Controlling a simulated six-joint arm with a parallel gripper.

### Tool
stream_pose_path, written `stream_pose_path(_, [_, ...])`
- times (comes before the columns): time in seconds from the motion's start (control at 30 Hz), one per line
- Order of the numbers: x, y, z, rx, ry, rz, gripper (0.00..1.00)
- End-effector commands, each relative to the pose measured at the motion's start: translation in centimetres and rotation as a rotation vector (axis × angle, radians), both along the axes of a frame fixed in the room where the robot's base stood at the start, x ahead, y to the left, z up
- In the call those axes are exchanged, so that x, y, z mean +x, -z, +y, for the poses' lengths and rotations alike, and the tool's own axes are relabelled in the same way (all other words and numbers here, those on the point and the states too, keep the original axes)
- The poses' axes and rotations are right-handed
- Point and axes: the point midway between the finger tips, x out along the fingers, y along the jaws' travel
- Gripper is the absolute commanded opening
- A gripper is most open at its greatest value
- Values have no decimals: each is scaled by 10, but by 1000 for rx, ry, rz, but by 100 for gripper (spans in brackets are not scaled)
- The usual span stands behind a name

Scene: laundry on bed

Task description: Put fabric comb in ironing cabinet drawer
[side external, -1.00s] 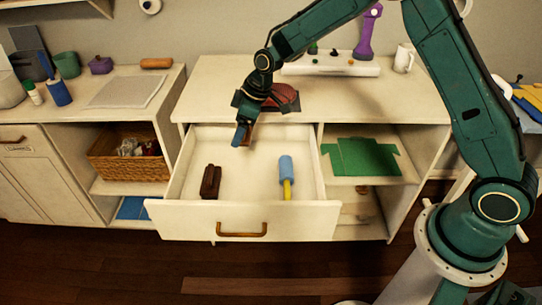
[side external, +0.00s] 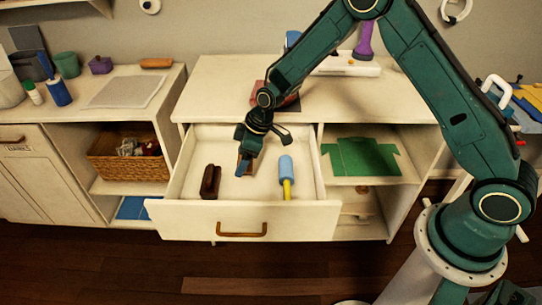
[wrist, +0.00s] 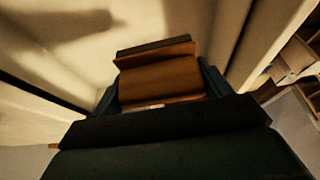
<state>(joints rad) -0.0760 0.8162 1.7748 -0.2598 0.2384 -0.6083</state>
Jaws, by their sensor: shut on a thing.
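My gripper (side external: 246,164) is over the open cabinet drawer (side external: 187,206), with its fingertips low between the drawer's two other items. It is shut on a brown wooden piece, which I take to be the fabric comb (wrist: 158,78). In the wrist view the comb sits between the two blue fingers, with a darker strip along its far edge. In the side view only a small brown part of it shows beside the fingers. Whether it touches the drawer floor cannot be told.
A dark brown brush-like item (side external: 210,181) lies left in the drawer, and a blue roller with a yellow handle (side external: 286,172) lies right. The white cabinet top (side external: 215,85) is above and behind. A folded green cloth (side external: 362,157) lies on the shelf at right.

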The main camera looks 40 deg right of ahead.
Motion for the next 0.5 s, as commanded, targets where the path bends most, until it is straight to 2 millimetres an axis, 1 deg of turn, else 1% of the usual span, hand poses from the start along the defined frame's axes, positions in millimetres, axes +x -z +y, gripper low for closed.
stream_pose_path(0.03, [-1, 11, 0, -1, 0, 4, 59])
stream_pose_path(0.3, [-1, 60, 0, -1, 0, 4, 59])
stream_pose_path(0.4, [-1, 75, 0, 0, 0, 1, 59])
stream_pose_path(0.5, [0, 84, 0, 0, 0, 0, 59])
